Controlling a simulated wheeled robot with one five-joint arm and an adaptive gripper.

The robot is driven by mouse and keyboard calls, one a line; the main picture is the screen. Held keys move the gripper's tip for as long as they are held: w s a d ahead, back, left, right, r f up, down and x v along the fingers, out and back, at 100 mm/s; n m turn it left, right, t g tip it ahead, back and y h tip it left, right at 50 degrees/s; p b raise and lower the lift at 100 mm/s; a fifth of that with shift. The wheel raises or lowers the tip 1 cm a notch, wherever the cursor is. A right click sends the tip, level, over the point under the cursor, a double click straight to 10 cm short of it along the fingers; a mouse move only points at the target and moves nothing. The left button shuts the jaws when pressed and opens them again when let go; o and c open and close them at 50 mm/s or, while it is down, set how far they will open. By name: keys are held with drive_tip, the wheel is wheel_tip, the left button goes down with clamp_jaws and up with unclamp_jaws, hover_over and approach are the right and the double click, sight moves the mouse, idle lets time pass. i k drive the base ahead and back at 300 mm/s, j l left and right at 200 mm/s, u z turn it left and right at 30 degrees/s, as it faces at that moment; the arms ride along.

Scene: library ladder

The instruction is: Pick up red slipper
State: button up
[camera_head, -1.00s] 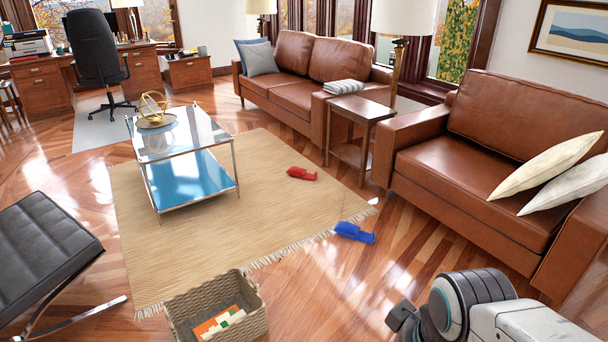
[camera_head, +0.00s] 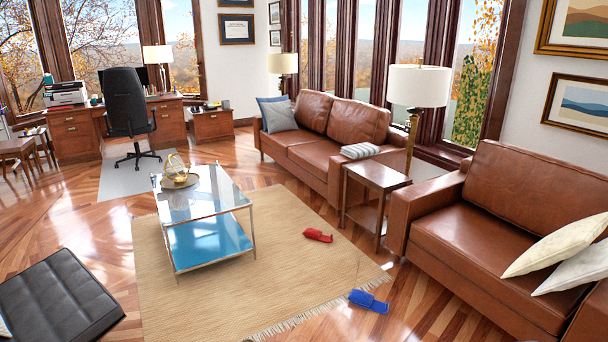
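A small red object (camera_head: 318,235), which looks like the red slipper, lies on the beige rug (camera_head: 290,285) between the glass coffee table and the wooden side table. It is small in view, so its details are hard to make out. My gripper is not in view.
A blue object (camera_head: 368,300) lies near the rug's fringed right corner. The glass coffee table (camera_head: 208,205) stands left of the red object, the side table (camera_head: 377,178) to its right. A leather armchair (camera_head: 490,240) and sofa (camera_head: 330,140) line the right and back. A black seat (camera_head: 60,300) is at lower left.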

sight(315, 234)
drive_tip(key=i+l+z, duration=0.2)
drive_tip(key=i, duration=0.4)
drive_tip(key=i+z, duration=0.2)
drive_tip(key=i, duration=0.35)
drive_tip(key=i+u, duration=0.3)
drive_tip(key=i, duration=0.3)
drive_tip(key=i+u, duration=0.35)
drive_tip(key=i, duration=0.2)
drive_tip(key=i+l+u, duration=0.3)
drive_tip(key=i, duration=0.25)
drive_tip(key=i+j+u, duration=0.1)
drive_tip(key=i+u, duration=0.35)
drive_tip(key=i+l+u, duration=0.1)
drive_tip(key=i+u, duration=0.4)
drive_tip(key=i+l+u, duration=0.3)
drive_tip(key=i+u, duration=0.15)
drive_tip(key=i+l, duration=0.5)
drive_tip(key=l, duration=0.25)
drive_tip(key=i+l, duration=0.25)
drive_tip(key=l+u, duration=0.1)
drive_tip(key=l, duration=1.15)
drive_tip(key=i, duration=0.05)
